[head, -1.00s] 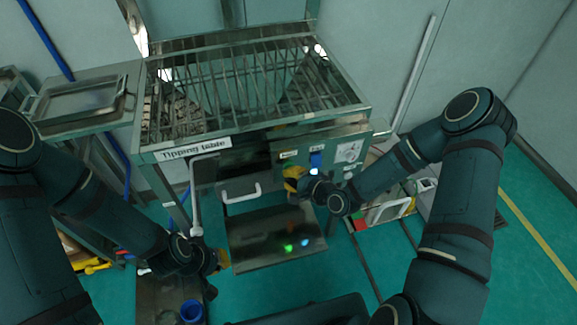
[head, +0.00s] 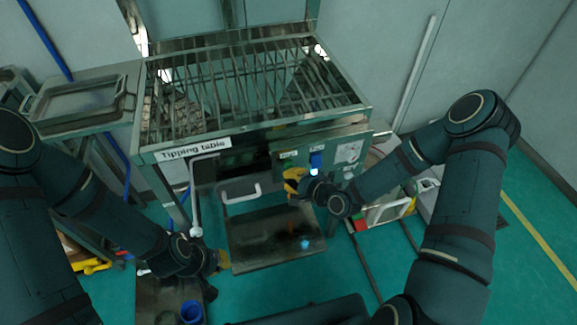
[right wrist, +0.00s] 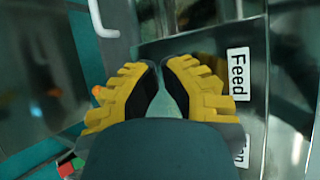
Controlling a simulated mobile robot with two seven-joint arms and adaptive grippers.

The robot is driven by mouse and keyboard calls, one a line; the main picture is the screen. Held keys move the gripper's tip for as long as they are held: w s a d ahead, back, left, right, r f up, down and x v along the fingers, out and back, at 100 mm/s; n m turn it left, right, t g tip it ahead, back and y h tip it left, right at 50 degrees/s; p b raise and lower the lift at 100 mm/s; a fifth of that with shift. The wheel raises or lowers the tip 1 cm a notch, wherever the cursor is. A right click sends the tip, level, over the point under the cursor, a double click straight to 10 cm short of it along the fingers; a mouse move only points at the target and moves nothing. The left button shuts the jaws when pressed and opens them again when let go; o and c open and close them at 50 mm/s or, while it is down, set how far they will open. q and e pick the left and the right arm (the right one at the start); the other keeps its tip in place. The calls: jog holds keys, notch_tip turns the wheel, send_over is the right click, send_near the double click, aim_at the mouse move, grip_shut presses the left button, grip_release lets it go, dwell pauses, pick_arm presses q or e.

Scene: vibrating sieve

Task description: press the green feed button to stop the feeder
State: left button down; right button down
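The control panel (head: 349,152) is on the front of the tipping table. My right gripper (head: 292,182) is at the panel's left part, just below a small white label (head: 288,154). In the right wrist view the yellow fingers (right wrist: 162,64) are together with only a narrow gap and nothing between them. Their tips are close to the panel beside the "Feed" label (right wrist: 238,74). The green feed button itself is hidden, and contact cannot be seen. My left gripper (head: 222,260) hangs low at the left; its opening is unclear.
A blue switch (head: 316,159) and a lit light (head: 314,171) are right of my right gripper. The slatted tipping table (head: 250,128) stands above. A blue cup (head: 191,311) stands at lower left.

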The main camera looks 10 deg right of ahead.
jog(key=s, duration=0.6)
dwell(0.3)
dwell(0.4)
jog(key=s+a+f+n+g+h, duration=0.2)
jog(key=s+n+g, duration=0.3)
jog(key=s+n, duration=0.1)
jog(key=s+a+f+n+g+h, duration=0.1)
jog(key=s+f+n+g, duration=0.2)
jog(key=s+n, duration=0.3)
jog(key=shift+s+a+n+g+h, duration=0.15)
jog(key=shift+a+n+g+h, duration=0.2)
jog(key=shift+g, duration=0.55)
